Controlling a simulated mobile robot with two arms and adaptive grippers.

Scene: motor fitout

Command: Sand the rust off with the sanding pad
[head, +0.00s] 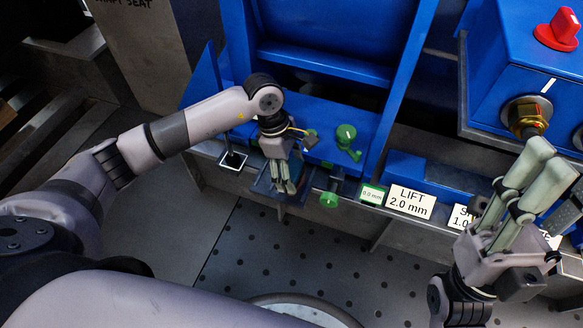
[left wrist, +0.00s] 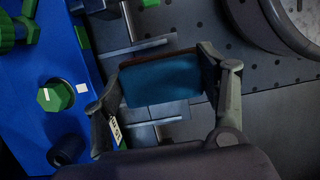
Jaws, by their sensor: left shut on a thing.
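My left gripper (head: 284,186) points down at the front edge of the blue machine and is shut on a dark blue block, which I take to be the sanding pad (head: 262,187). In the left wrist view the pad (left wrist: 160,82) sits between the two fingers of the left gripper (left wrist: 164,78), with a thin reddish-brown edge along its far side. I cannot make out a rust patch; the pad's underside is hidden. My right gripper (head: 554,158) is at the right, its fingers close together near a brass fitting; I cannot tell its opening.
The blue machine (head: 320,65) carries green knobs (head: 346,134) beside the left gripper. A "LIFT 2.0 mm" label (head: 410,202) stands to its right. The brass fitting (head: 527,115) and a red knob (head: 559,30) are on a blue box. A perforated dark plate (head: 300,255) lies below, largely clear.

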